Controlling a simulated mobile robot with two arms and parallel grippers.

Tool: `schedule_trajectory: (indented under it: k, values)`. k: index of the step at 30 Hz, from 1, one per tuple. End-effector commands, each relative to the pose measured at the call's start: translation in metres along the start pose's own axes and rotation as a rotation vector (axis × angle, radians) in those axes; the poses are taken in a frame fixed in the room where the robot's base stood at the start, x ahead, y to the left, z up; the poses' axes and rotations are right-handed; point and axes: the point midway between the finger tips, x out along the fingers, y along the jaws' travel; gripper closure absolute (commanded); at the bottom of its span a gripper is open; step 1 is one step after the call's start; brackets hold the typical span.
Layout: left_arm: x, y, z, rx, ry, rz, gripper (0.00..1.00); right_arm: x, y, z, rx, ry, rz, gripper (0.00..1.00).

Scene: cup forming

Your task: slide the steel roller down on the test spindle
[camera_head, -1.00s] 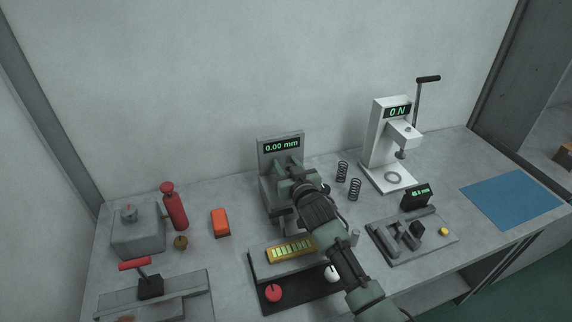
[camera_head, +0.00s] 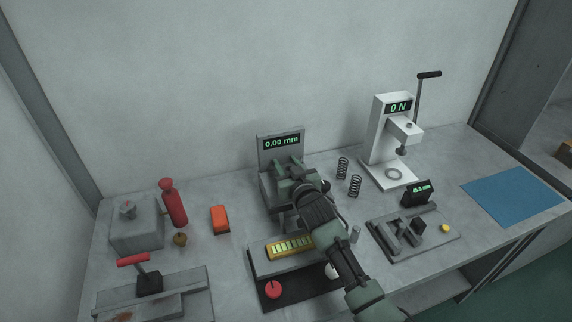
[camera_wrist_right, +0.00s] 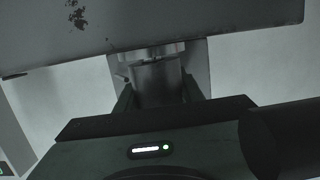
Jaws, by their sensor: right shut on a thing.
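The test stand (camera_head: 281,143) with the "0.00 mm" display stands at the back middle of the bench. My right gripper (camera_head: 287,172) reaches into its front and covers the spindle area in the head view. In the right wrist view, a grey metal cylinder, the steel roller (camera_wrist_right: 156,80), stands between the two dark fingers of my right gripper (camera_wrist_right: 157,92), which are shut on it. A lighter metal part shows just above the roller. I cannot tell how far the roller sits along the spindle. My left gripper is not in view.
Two black springs (camera_head: 342,167) and a white press (camera_head: 379,150) stand to the right. A gauge fixture (camera_head: 384,238) and a blue mat (camera_head: 512,196) lie farther right. A yellow block (camera_head: 292,247) is in front; a red bottle (camera_head: 174,204) and orange box (camera_head: 220,219) are left.

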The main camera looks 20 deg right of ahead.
Motion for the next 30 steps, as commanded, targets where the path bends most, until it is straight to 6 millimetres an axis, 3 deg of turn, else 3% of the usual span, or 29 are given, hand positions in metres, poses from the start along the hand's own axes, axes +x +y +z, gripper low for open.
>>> schedule_trajectory:
  k: [13,14,16,23,26,30]
  values:
    - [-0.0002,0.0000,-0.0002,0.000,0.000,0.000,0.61,0.0000,-0.0001,-0.0002,0.000,0.000,0.000,1.00]
    - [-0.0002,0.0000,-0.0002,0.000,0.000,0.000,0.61,0.0000,-0.0001,-0.0002,0.000,0.000,0.000,0.54]
    - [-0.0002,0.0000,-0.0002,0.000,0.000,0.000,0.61,0.0000,-0.0001,-0.0002,0.000,0.000,0.000,0.37]
    - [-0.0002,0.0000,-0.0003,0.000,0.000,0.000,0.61,0.0000,-0.0001,-0.0001,0.000,0.000,0.000,0.37]
    - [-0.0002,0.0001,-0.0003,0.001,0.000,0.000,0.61,-0.0001,0.0000,0.0005,0.000,-0.002,0.000,0.15]
    - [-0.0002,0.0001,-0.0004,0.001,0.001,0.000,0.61,-0.0001,-0.0001,0.0005,0.000,-0.002,0.000,0.15]
